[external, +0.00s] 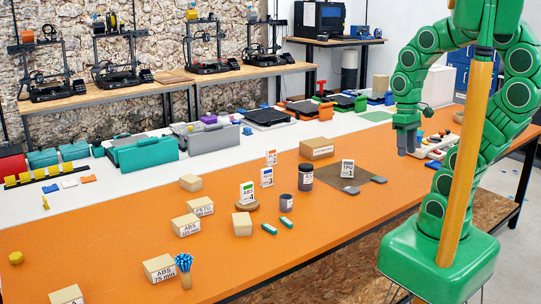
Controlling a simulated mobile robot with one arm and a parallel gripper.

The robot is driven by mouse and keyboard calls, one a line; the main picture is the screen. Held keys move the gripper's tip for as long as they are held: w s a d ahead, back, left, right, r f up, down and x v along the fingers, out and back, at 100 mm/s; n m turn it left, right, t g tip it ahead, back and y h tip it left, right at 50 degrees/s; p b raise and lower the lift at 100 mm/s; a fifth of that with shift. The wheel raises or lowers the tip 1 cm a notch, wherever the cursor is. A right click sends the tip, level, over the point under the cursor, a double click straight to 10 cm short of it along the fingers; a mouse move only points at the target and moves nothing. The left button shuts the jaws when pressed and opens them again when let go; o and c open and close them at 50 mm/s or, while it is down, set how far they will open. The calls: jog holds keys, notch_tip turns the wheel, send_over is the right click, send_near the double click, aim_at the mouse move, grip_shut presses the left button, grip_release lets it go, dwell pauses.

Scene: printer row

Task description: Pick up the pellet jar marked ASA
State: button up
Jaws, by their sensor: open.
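Two dark grey jars stand upright on the orange table (330,215). The larger jar (305,178) has a pale label that seems to start with "A"; the rest is too small to read. The smaller jar (286,204) stands in front of it, slightly left, and its label cannot be read. I cannot tell for certain which one is marked ASA. My gripper (406,148) points down above the right part of the table, well to the right of both jars and apart from them. It is open, and nothing shows between its fingers.
Cardboard boxes (160,268) line the left. A brown mat (340,181) lies right of the jars. A white tray (436,146) is near my gripper.

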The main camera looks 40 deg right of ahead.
jog(key=shift+d+f, duration=0.1)
jog(key=shift+d, duration=0.6)
jog(key=o, duration=0.9)
jog(key=shift+d, duration=0.1)
jog(key=w+a+f+m+y, duration=0.4)
jog(key=w+a+y, duration=0.1)
jog(key=w+a, duration=0.55)
jog(key=m+t+y, duration=0.7)
jog(key=m+t, duration=0.1)
jog(key=m, duration=1.2)
send_near(306, 172)
jog(key=w+f, duration=0.2)
jog(key=w, duration=0.1)
jog(key=shift+x, duration=3.95)
